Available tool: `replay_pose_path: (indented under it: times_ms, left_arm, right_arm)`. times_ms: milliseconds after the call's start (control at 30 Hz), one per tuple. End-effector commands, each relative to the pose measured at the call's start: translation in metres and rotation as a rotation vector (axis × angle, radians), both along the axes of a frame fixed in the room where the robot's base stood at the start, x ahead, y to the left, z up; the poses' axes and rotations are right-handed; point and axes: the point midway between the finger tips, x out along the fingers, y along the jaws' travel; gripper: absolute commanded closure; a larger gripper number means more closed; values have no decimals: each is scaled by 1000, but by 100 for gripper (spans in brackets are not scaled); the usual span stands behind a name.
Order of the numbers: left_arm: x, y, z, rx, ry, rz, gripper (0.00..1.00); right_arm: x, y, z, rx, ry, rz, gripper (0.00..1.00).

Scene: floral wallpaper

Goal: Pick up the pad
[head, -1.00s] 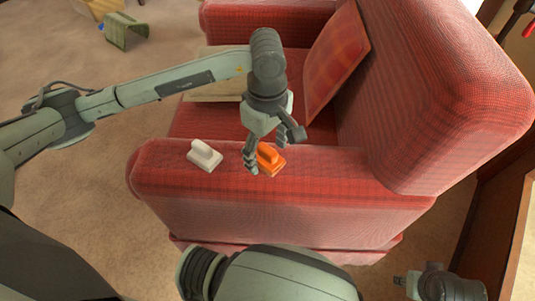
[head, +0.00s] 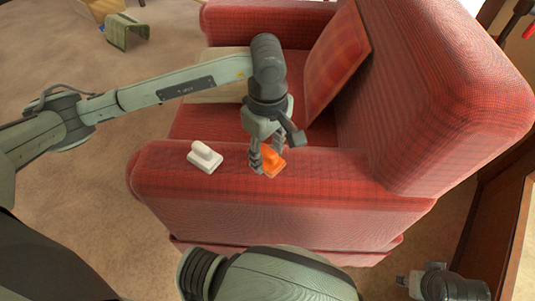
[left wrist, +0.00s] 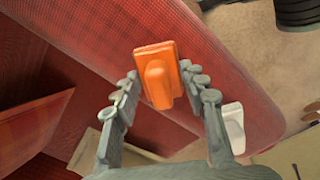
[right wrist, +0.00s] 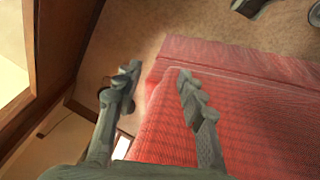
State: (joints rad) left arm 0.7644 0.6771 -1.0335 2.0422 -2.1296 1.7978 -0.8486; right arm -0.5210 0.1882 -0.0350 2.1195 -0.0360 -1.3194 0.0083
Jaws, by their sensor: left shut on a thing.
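An orange pad (head: 273,162) with a raised grip on top is at the top of the red armchair's near arm. My left gripper (head: 268,158) has its fingers on both sides of the pad and is shut on it. In the left wrist view the pad (left wrist: 158,74) sits between the two fingers. I cannot tell whether it is clear of the fabric. A white pad of similar shape (head: 204,157) lies to the left on the same armrest, apart from the gripper. My right gripper (right wrist: 152,82) is open and empty beside the armchair.
The red armchair (head: 440,90) has a high back at right and a cushion (head: 335,60) leaning on it. A green stool-like object (head: 126,30) stands on the carpet at the back left. Wooden furniture (head: 500,210) is close on the right.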

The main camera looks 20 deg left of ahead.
Motion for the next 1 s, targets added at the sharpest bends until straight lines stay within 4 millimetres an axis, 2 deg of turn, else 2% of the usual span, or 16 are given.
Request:
replay_pose_path:
  times_ms: [167, 367, 700, 1000]
  left_arm:
    - [1, 0, 10, -1, -2, 0, 87]
    - [2, 0, 40, -1, -6, 0, 87]
    - [-10, 66, 78, 4, -4, 4, 87]
    - [-17, 104, 102, 2, -1, 2, 87]
  right_arm:
    - [-1, 1, -1, 3, 2, -2, 60]
    - [-1, 4, 0, 8, 3, -8, 60]
    - [-3, 5, 18, 3, -8, -11, 60]
    - [-10, -1, 29, -17, -3, -4, 60]
